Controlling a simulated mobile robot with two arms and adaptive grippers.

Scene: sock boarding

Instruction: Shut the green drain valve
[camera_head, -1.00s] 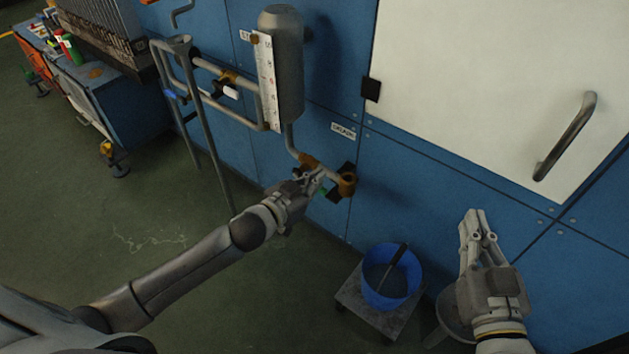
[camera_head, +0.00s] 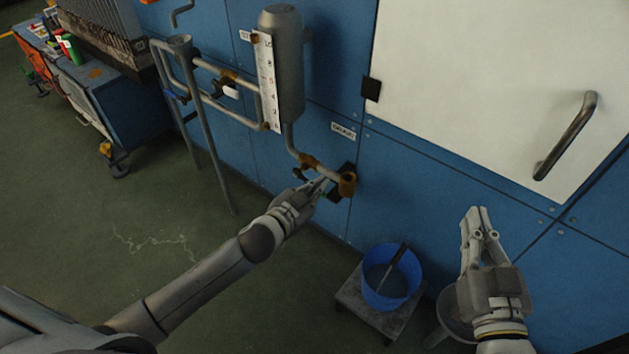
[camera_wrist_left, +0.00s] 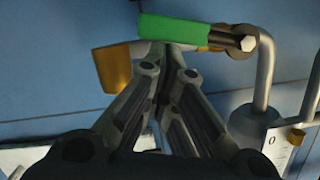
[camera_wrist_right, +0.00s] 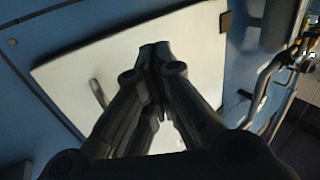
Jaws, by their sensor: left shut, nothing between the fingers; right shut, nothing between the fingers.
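The drain valve (camera_head: 308,161) is a brass fitting on the pipe below the grey cylinder. In the left wrist view its green handle (camera_wrist_left: 175,30) runs roughly along the pipe, with its metal arm ending at a bolt on the right. My left gripper (camera_head: 325,182) is shut and empty at the pipe below the valve. In the left wrist view its fingertips (camera_wrist_left: 172,48) meet at the edge of the green handle; I cannot tell whether they touch. My right gripper (camera_head: 477,210) is shut and empty, in front of the blue wall.
The grey cylinder (camera_head: 281,60) carries a white scale (camera_head: 266,85). A brass pipe end (camera_head: 347,184) is right of my left fingertips. A blue bucket (camera_head: 383,292) stands on a low grey platform (camera_head: 353,297) below. A white door panel (camera_head: 480,90) fills the upper right.

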